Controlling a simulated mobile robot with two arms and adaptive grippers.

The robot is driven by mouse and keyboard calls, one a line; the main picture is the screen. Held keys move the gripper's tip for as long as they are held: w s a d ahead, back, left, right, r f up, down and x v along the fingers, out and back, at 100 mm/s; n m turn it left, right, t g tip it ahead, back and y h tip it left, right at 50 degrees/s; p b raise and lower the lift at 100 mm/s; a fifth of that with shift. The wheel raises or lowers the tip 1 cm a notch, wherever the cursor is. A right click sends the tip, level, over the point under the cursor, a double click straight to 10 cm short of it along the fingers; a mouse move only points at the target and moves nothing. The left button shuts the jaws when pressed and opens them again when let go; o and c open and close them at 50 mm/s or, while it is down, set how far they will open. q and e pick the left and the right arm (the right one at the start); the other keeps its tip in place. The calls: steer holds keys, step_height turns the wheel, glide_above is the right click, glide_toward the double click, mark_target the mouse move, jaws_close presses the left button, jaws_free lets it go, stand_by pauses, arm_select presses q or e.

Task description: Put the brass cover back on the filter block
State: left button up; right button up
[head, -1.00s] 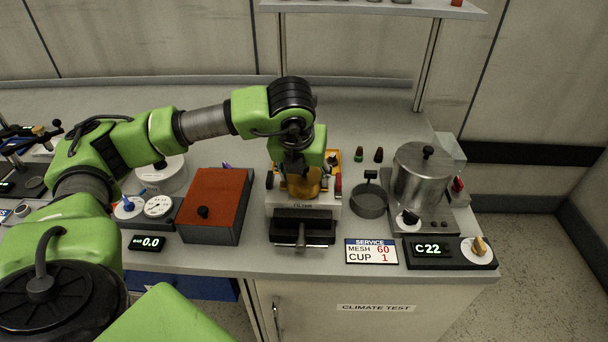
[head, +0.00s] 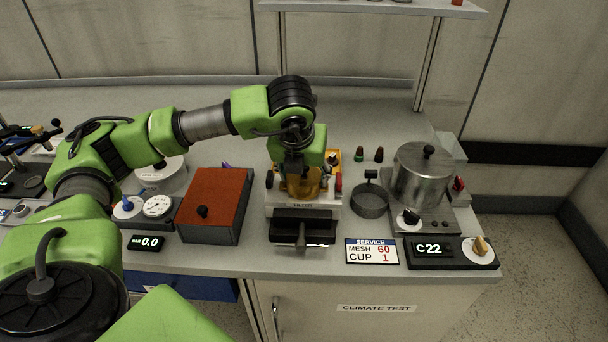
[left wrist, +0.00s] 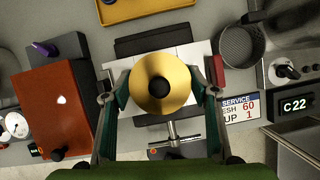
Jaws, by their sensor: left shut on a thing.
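The brass cover (left wrist: 180,84) is a round gold disc with a dark centre, seen from above in the left wrist view. In the head view the brass cover (head: 306,186) shows below my left arm, partly hidden by it. My left gripper (left wrist: 161,92) is shut on the cover, one finger at each side. The white filter block (head: 318,204) is directly under the cover, with a black front part and a T-shaped handle. Whether the cover touches the block is hidden. My right gripper is in neither view.
A red-topped box (head: 216,198) stands to the left of the block. To the right are a mesh cup (head: 369,203), a service sign (head: 371,251) and a steel pot (head: 421,176) on a base. An orange tray (left wrist: 140,8) lies behind the block.

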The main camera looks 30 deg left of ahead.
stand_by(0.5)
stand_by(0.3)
arm_select(q)
steer(key=o, duration=1.4)
steer(key=shift+c, duration=0.2)
steer(key=shift+o, duration=0.2)
steer(key=shift+f, duration=0.1)
steer(key=o, duration=0.6)
steer(key=shift+w, duration=0.1)
steer(key=shift+o, duration=0.5)
